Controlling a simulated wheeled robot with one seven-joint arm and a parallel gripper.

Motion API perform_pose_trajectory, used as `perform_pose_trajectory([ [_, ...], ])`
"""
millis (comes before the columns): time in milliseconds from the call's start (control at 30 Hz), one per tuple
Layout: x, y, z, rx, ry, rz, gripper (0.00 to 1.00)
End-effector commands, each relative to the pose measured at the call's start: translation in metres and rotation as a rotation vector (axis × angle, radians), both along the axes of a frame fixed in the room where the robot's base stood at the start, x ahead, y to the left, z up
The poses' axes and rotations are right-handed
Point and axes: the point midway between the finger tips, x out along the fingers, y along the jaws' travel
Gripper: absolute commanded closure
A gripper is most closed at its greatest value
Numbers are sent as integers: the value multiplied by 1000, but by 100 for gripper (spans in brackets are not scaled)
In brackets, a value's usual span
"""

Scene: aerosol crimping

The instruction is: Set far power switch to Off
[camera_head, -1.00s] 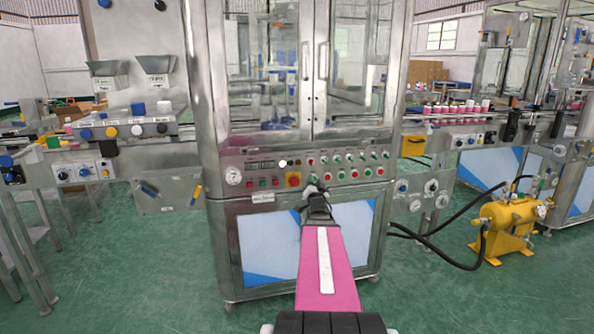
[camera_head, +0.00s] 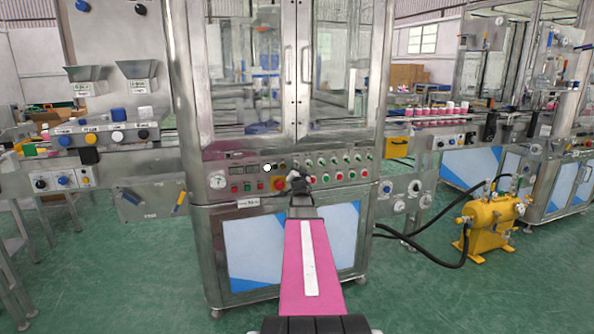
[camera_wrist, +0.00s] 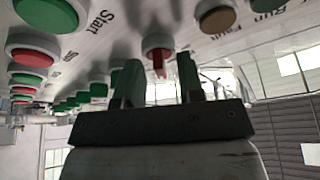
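The control panel (camera_head: 230,172) is on the front of the steel cabinet straight ahead. In the wrist view a red knob (camera_wrist: 157,57) with a narrow raised handle projects from this panel. My gripper (camera_wrist: 158,78) is open, with one finger to each side of the handle's line and visible gaps at both sides. I cannot tell how far the fingertips reach along the handle. In the head view my gripper (camera_head: 297,180) is at the panel, just right of a red button on a yellow plate (camera_head: 278,184), and hides part of the panel. No label reading power is legible.
Green and red buttons (camera_wrist: 52,14) stand close beside my gripper, with a brown lamp (camera_wrist: 215,18) on the other side. A pressure gauge (camera_head: 218,180) is at the panel's left. A yellow tank (camera_head: 490,225) with black hoses stands on the floor at right.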

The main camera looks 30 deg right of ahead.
Motion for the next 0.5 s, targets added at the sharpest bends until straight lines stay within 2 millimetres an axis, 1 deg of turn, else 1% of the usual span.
perform_pose_trajectory([
  [200,0,0,0,0,0,0,65],
  [267,0,0,0,0,0,0,84],
  [300,0,0,0,0,0,0,97],
  [333,0,0,0,0,0,0,100],
  [500,0,0,0,-1,0,0,100],
])
